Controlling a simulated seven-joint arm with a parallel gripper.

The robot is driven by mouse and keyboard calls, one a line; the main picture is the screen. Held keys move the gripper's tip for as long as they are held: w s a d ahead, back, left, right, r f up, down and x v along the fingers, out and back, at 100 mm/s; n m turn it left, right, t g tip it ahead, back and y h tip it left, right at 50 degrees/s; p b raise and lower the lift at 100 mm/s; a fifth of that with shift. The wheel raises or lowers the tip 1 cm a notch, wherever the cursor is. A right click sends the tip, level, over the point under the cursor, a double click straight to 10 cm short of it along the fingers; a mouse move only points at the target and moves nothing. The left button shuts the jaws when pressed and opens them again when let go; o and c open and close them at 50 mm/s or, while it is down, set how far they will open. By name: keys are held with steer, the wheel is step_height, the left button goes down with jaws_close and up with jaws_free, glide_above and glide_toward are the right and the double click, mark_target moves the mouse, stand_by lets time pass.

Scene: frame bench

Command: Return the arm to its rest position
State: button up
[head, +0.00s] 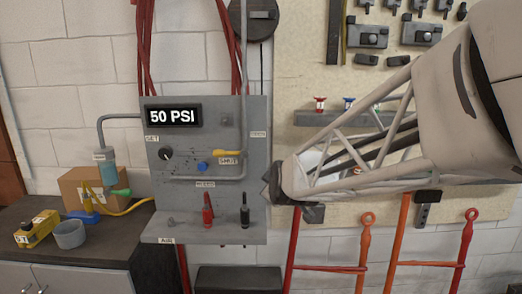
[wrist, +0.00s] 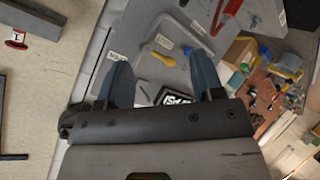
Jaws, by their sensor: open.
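My arm (head: 390,120) reaches in from the right in the head view, across the front of the pegboard. My gripper (head: 274,187) is at the right edge of the grey panel (head: 225,130), and its fingers are mostly hidden there. In the wrist view my gripper (wrist: 163,72) has its two blue-grey fingers spread wide with nothing held between them. The panel (wrist: 150,35) lies beyond the fingers, apparently with a gap. Its yellow-handled lever (wrist: 163,60) and part of its display (wrist: 177,97) show between them.
The display (head: 173,115) reads 50 PSI. Red and black tools (head: 208,210) stand on the panel's lower ledge. A cardboard box (head: 85,187), a grey cup (head: 70,234) and a yellow item (head: 37,229) are on the left counter (head: 105,247). Red-orange tools (head: 400,235) hang below my arm.

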steer(key=s+d+f+m+g+h, duration=0.1)
steer(key=s+d+m+g, duration=0.2)
steer(key=s, duration=0.8)
steer(key=s+d+f+m+g, duration=0.2)
steer(key=s+d, duration=0.5)
steer(key=s, duration=0.4)
steer(key=s+d+f+m+g+h, duration=0.1)
steer(key=s+d+m+g, duration=0.3)
steer(key=s, duration=0.7)
steer(key=f+m, duration=0.1)
steer(key=m, duration=0.1)
steer(key=shift+s+d+f+m+h, duration=0.15)
steer(key=shift+d+m+h, duration=0.15)
steer(key=shift+d, duration=0.1)
